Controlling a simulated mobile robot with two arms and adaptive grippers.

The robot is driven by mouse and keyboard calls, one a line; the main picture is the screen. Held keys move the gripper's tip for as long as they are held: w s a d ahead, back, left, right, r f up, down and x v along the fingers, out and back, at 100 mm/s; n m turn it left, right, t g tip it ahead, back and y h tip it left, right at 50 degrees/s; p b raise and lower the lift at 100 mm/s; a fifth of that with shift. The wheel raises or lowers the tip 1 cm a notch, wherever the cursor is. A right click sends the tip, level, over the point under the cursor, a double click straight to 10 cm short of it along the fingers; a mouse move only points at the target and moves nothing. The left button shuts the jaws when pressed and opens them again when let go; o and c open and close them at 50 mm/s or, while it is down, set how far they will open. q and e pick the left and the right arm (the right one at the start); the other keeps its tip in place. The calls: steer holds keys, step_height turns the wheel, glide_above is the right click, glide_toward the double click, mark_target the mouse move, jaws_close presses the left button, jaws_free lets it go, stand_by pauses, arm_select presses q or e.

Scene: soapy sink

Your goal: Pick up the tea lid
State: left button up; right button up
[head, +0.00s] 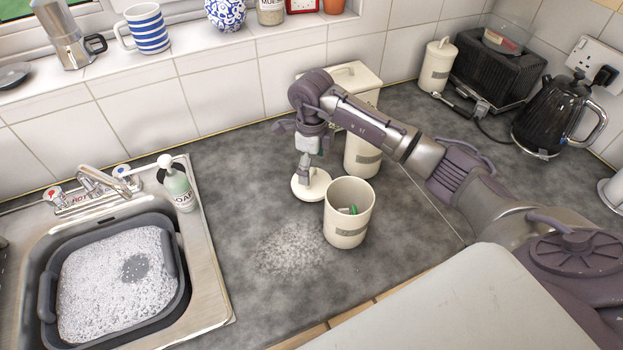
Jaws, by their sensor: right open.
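The tea lid is a round cream disc (311,188) lying on the grey worktop, just left of an open cream canister (345,231) with something green inside. My right gripper (305,176) points down right over the middle of the lid and is open. Its fingers hide the lid's centre, so I cannot tell whether they touch it. The label on the open canister is too small to read. My left gripper is not in view.
A second cream canister (362,158) stands close behind, partly hidden by my right arm. A sink with a soapy grey basin (180,300) and a soap bottle (177,184) is at left. White powder (290,250) covers the worktop in front. A kettle (548,118) stands at right.

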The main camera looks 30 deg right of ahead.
mark_target(312, 172)
step_height(312, 172, down, 3)
steer(key=shift+f+p, duration=0.15)
steer(key=shift+p, duration=0.25)
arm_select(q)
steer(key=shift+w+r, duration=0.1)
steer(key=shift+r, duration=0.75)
arm_select(e)
steer(key=shift+c, duration=0.3)
